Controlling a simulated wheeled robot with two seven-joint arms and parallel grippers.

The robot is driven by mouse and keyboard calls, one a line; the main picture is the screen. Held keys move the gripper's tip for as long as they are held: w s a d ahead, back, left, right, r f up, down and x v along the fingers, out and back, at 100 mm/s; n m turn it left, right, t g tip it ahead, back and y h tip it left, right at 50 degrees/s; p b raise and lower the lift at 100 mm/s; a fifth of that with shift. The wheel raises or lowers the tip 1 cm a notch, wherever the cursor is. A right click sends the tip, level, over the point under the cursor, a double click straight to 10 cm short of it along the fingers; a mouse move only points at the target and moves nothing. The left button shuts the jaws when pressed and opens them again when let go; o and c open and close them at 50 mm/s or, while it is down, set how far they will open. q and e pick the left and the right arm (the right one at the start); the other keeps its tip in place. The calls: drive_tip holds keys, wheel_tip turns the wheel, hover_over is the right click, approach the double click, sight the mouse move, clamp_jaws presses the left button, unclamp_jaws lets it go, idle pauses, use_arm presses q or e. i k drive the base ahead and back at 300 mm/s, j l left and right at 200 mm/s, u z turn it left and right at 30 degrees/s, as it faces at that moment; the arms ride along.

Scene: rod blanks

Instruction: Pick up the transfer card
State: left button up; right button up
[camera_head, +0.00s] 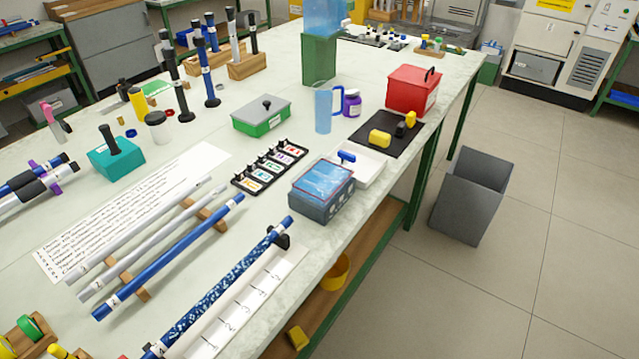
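No card with a readable "transfer" label shows. Several small white cards with coloured marks lie in a row in a black rack (241,184) at the middle of the table, each beside a small black upright piece. The marks are too small to read, so I cannot tell which one, if any, is the transfer card. A long white printed sheet (128,212) lies flat to the left of the rack. Neither my left nor my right gripper is in view.
A blue box (322,192) stands just right of the rack, and a grey-green box (262,117) behind it. White and blue rods (170,255) lie across wooden supports in front. A patterned blue rod (222,288) lies near the table's front edge. A grey bin (472,195) stands on the floor.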

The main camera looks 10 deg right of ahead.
sight(284, 145)
drive_tip(key=i+l+u, duration=0.1)
drive_tip(key=u, duration=0.7)
drive_tip(key=l+u, duration=0.45)
drive_tip(key=l, duration=0.25)
drive_tip(key=l+u, duration=0.4)
drive_tip(key=l, duration=0.3)
drive_tip(key=k+l, duration=0.1)
drive_tip(key=l, duration=0.45)
drive_tip(key=l+u, duration=0.1)
drive_tip(key=l, duration=0.4)
drive_tip(key=k+l, duration=0.15)
drive_tip(key=l, duration=0.4)
drive_tip(key=k+l+u, duration=0.1)
drive_tip(key=l, duration=0.4)
drive_tip(key=k+l, duration=0.1)
drive_tip(key=l, duration=0.4)
